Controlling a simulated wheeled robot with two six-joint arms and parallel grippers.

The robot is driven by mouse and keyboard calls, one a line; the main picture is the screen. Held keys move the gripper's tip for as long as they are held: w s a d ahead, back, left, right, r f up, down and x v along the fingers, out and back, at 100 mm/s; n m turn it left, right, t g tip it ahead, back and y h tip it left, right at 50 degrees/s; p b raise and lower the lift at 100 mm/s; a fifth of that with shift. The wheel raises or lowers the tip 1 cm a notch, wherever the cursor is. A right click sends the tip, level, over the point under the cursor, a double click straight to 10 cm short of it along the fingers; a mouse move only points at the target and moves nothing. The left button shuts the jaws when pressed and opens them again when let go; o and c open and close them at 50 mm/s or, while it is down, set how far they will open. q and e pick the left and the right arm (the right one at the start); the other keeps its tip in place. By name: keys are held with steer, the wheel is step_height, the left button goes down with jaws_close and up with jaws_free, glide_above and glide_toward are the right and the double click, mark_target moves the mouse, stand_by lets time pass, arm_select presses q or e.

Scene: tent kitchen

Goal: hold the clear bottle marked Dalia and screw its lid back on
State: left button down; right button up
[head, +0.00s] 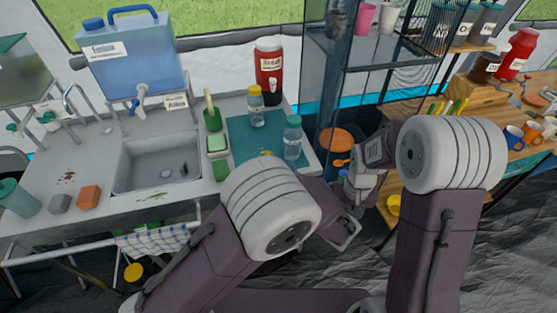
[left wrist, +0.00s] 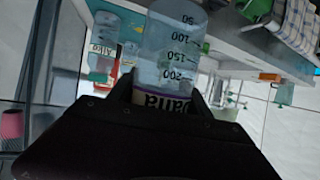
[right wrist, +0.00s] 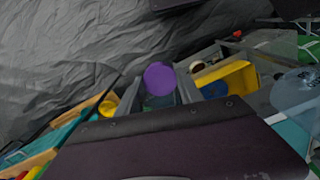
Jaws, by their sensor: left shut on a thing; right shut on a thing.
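The clear bottle (left wrist: 172,50) is between the fingers of my left gripper (left wrist: 172,92) in the left wrist view. It has dark volume marks and a white label (left wrist: 155,103) with dark letters, partly covered by the fingers, so the name is not fully readable. In the right wrist view, a round purple lid (right wrist: 160,77) sits between the fingertips of my right gripper (right wrist: 156,92), which is shut on it. Something clear shows just below the lid; I cannot tell what it is. In the head view my arms hide the bottle and lid.
A bottle with a yellow lid (head: 255,108) and one with a teal lid (head: 292,140) stand on the teal mat (head: 245,140). The sink (head: 150,165) and red cooler (head: 268,70) are on the left counter. A shelf rack (head: 350,60) stands behind my arms.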

stand_by(0.4)
steer(key=shift+s, duration=0.35)
steer(key=r, duration=0.1)
steer(key=s+r, duration=0.1)
steer(key=r, duration=0.1)
steer(key=shift+s+m, duration=0.15)
steer(key=shift+m, duration=0.25)
steer(key=w+a+r+n, duration=0.2)
steer(key=a+r, duration=0.6)
steer(key=r, duration=0.3)
steer(key=w+a+r+n, duration=0.1)
steer(key=w+a+r, duration=0.2)
steer(key=a+r, duration=0.6)
step_height(320, 180, up, 4)
steer(key=shift+w+a+f+n, duration=0.2)
steer(key=shift+n, duration=0.2)
